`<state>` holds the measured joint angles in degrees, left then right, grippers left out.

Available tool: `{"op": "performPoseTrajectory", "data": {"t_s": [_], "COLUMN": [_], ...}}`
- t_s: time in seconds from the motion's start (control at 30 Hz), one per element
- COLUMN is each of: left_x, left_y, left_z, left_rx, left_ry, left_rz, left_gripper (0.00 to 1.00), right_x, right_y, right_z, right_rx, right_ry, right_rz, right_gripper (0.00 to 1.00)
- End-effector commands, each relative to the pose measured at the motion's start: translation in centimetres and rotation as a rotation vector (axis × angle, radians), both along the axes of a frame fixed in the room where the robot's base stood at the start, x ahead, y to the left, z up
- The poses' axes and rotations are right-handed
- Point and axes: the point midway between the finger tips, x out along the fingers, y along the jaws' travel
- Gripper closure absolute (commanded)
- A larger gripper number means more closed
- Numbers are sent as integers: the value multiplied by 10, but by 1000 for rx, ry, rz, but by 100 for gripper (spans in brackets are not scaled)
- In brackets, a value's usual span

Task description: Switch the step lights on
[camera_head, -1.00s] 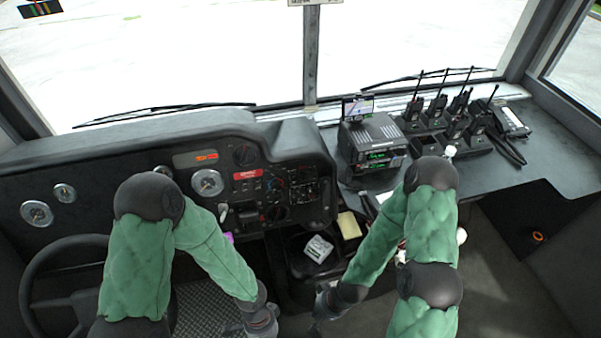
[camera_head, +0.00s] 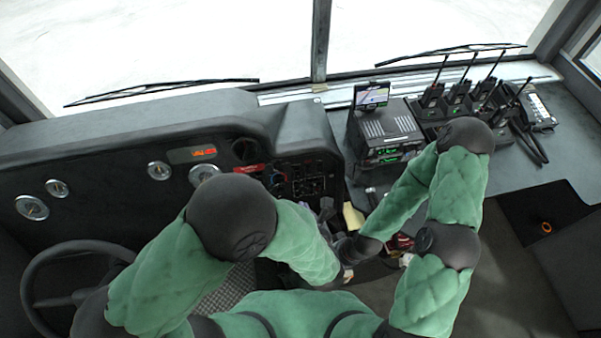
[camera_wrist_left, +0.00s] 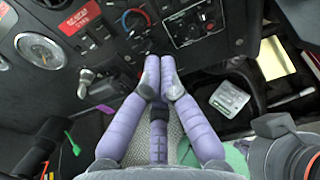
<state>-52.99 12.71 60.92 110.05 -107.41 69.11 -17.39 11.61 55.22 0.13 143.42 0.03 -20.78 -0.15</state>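The dashboard switch panel (camera_head: 308,178), with small switches and knobs, lies ahead of my arms. It shows closer in the left wrist view (camera_wrist_left: 195,22). I cannot tell which control is for the step lights. My left gripper (camera_wrist_left: 159,72) has two purple fingers with their tips together, below the panel's lower edge in that view, with nothing seen between them.
A yellow pad (camera_wrist_left: 275,59) and a white pack (camera_wrist_left: 229,100) lie right of my left gripper. The steering wheel (camera_head: 70,252) is at the left. A radio unit (camera_head: 385,132) and several handheld radios (camera_head: 458,95) stand on the right counter. My arms are close together.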

Motion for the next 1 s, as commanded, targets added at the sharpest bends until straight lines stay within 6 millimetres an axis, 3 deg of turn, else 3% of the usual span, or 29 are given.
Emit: {"op": "performPoseTrajectory", "data": {"t_s": [0.53,1.0], "left_x": [8,73], "left_y": [-1,13], "left_z": [-2,-37], "left_rx": [3,2], "left_ry": [-12,-11], "left_rz": [-12,-8], "left_gripper": [100,100], "right_x": [0,0], "right_y": [0,0], "right_z": [-3,-25], "right_rx": [0,0], "right_ry": [1,1], "right_rz": [0,0], "right_gripper": [100,100]}}
